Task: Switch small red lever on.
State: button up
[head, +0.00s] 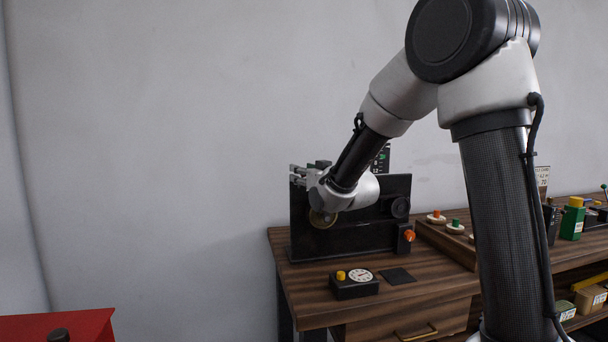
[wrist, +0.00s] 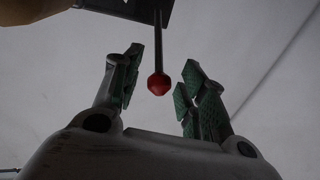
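The small red lever (wrist: 159,84) shows in the wrist view as a red knob at the end of a thin dark rod, which hangs from a dark plate at the top of the picture. My gripper (wrist: 158,92) is open, with one green-padded finger on each side of the knob. The knob lies between the fingers in the picture, with clear gaps on both sides; I cannot tell its depth relative to the fingertips. The lever cannot be made out there.
The panel stands on a wooden bench (head: 420,282). An orange knob (head: 409,236) is at its right side. A black box with a yellow button and white dial (head: 354,290) sits in front, beside a dark flat pad (head: 398,276). A red cabinet (head: 60,325) is at lower left.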

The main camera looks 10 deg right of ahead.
jog(key=v, duration=1.2)
jog(key=s+d+f+g+h, duration=0.2)
jog(key=s+f+g, duration=0.25)
jog(key=f, duration=0.25)
jog(key=s+d+f+g+h, duration=0.2)
jog(key=s+f+g, duration=0.25)
jog(key=f, duration=0.35)
jog(key=s+d+r+m+g, duration=0.1)
jog(key=s+d+r+g, duration=0.1)
jog(key=s, duration=0.9)
jog(key=s+d+r+m+g+h, duration=0.1)
jog(key=s+d, duration=0.4)
jog(key=s, duration=0.6)
jog(key=shift+s+d+r+m+g, duration=0.35)
jog(key=shift+r+m+g, duration=0.15)
jog(key=shift+r, duration=0.7)
